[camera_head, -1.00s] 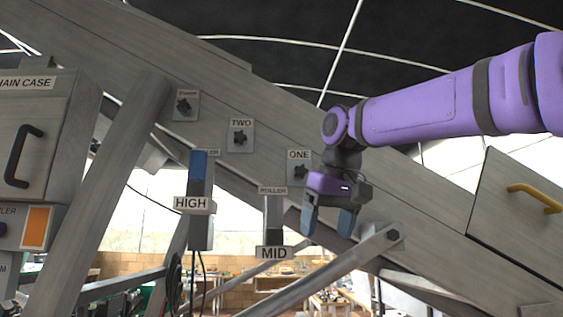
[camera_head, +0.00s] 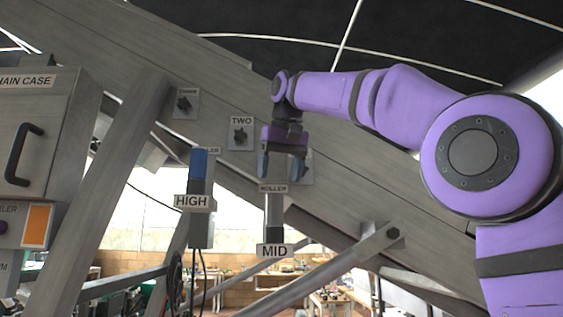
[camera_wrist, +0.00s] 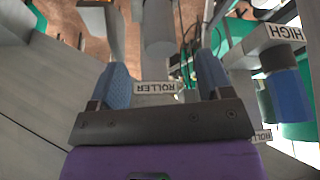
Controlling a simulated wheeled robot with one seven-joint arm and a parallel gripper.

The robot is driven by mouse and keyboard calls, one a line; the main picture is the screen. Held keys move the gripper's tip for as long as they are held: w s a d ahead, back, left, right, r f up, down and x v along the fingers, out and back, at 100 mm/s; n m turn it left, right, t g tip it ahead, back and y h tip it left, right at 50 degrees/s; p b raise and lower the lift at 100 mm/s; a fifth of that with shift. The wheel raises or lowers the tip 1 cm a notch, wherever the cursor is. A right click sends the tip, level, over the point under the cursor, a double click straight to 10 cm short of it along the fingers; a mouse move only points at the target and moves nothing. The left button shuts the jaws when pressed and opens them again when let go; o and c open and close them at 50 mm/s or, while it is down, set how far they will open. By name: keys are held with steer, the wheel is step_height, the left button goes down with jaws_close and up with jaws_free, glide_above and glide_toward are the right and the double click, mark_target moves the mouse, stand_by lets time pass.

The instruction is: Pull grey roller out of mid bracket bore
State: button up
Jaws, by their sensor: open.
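In the wrist view a grey cylinder (camera_wrist: 159,28), which looks like the roller, lies beyond the fingertips, roughly in line with the gap between the two blue fingers (camera_wrist: 163,75). A ROLLER label shows in that gap. I see no contact with the roller. The bore itself is hidden.
Left of it stands the HIGH bracket (camera_head: 193,203) with a blue-topped roller (camera_head: 199,163); it is close by in the wrist view (camera_wrist: 287,34). The sloping grey conveyor side (camera_head: 340,185) is behind my gripper. A diagonal strut (camera_head: 345,263) runs below right.

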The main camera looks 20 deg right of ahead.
mark_target(275, 225)
steer(key=x, duration=0.8)
steer(key=shift+w+f, duration=0.1)
steer(key=shift+f, duration=0.1)
steer(key=c, duration=1.1)
